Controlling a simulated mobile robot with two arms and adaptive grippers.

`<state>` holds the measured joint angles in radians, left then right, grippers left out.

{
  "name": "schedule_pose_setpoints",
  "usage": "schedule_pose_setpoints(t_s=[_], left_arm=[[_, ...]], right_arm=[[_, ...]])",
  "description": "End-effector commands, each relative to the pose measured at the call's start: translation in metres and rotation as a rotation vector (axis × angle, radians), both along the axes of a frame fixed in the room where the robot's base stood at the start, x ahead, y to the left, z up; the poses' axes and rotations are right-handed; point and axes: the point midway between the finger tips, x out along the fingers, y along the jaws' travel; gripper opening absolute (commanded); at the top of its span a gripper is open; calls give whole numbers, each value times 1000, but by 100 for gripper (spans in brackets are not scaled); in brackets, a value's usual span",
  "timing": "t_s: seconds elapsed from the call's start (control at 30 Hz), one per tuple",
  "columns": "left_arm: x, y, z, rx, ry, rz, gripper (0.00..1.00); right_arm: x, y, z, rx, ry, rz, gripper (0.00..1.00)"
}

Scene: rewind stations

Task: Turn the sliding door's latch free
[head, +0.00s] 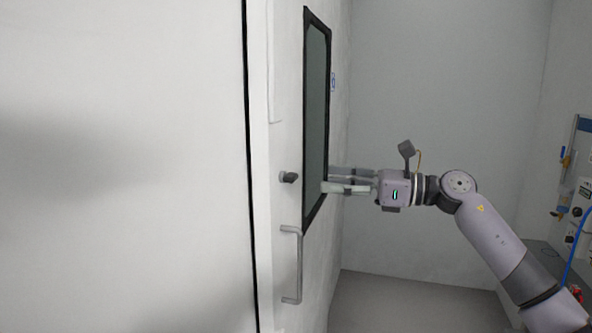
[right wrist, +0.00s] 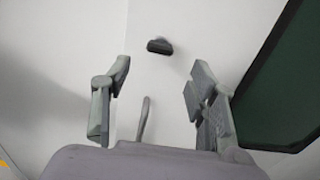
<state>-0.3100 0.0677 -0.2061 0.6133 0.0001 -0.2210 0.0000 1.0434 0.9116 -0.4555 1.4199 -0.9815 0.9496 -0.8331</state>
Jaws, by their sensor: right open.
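The sliding door (head: 283,95) is white with a dark-framed window (head: 316,115), seen at a steep angle in the head view. Its latch (head: 289,177) is a small dark grey knob above the door's handle, left of the window. In the right wrist view the latch (right wrist: 160,46) shows as a dark, sideways-lying piece beyond the fingertips. My right gripper (head: 325,180) is open and empty, in front of the window and right of the latch, apart from it. In the wrist view its fingers (right wrist: 158,85) are spread wide. My left gripper is not in view.
A grey bar handle (head: 298,266) stands upright on the door below the latch; part of it shows between my fingers in the wrist view (right wrist: 143,120). A bench with tools and a blue hose (head: 575,245) is at the far right. The floor (head: 410,300) behind is clear.

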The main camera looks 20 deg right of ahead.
Motion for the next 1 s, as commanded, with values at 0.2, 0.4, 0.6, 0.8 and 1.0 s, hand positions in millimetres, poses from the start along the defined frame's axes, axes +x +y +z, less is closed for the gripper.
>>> schedule_pose_setpoints(t_s=[0.2, 0.4, 0.6, 0.8, 1.0], left_arm=[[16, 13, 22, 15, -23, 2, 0], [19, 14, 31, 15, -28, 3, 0], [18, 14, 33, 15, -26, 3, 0], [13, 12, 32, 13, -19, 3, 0], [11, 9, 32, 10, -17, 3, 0]], right_arm=[[27, 40, 4, 3, 1, 2, 53], [43, 62, 2, 3, 2, 0, 53], [48, 71, 0, 3, 1, -1, 53], [49, 71, 0, 2, 1, -1, 53], [48, 71, 0, 2, 1, -1, 43]])
